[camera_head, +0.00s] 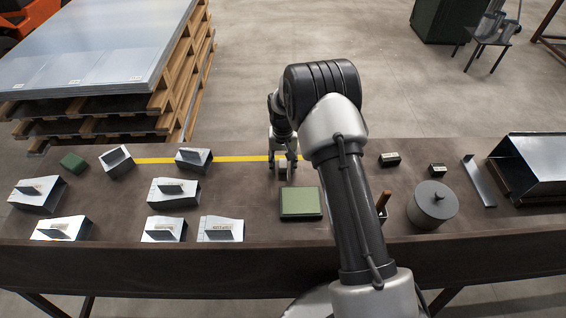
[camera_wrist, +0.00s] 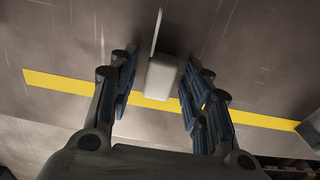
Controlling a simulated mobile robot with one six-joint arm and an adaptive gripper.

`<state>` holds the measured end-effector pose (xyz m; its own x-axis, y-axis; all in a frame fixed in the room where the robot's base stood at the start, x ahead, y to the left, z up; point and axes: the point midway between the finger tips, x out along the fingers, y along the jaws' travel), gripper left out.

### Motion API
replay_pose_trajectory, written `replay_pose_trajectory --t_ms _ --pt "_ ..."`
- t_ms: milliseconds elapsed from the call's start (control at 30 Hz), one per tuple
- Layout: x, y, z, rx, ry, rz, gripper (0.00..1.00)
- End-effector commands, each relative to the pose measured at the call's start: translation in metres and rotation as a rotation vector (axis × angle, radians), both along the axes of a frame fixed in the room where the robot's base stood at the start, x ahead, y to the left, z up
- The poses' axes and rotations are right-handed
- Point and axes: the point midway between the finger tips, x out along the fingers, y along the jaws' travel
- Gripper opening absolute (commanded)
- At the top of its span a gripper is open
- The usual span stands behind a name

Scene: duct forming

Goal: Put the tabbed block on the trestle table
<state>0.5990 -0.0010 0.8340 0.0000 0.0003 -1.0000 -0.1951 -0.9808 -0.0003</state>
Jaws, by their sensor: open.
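A pale grey block with a thin upright tab (camera_wrist: 160,80) shows in the wrist view, between the two fingers of my gripper (camera_wrist: 160,62). The jaws are open, with a gap on both sides of the block. In the head view my gripper (camera_head: 282,164) is low over the brown table (camera_head: 255,192), close to the right end of a yellow line. The block is mostly hidden there behind my gripper and arm. In the wrist view it appears to rest on the table surface, over the yellow line.
A green box (camera_head: 300,202) lies just in front of my gripper. Several metal duct pieces (camera_head: 175,192) stand at the left. A round grey pot (camera_head: 432,205), small dark blocks (camera_head: 390,159) and a metal trough (camera_head: 530,165) are at the right.

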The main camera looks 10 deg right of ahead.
Motion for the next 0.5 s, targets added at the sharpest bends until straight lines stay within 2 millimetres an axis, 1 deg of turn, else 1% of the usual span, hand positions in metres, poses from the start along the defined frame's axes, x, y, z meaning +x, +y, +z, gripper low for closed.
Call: replay_pose_trajectory --t_ms 67,167,267,400,500 --pt "0.0 0.0 0.003 0.0 0.0 0.0 0.45" --pt "0.001 0.0 0.015 0.0 -0.003 0.0 0.45" --pt "0.001 0.0 0.034 0.0 -0.004 0.0 0.45" --pt "0.001 0.0 0.067 0.0 -0.004 0.0 0.45" --pt "0.001 0.0 0.087 0.0 -0.004 0.0 0.45"
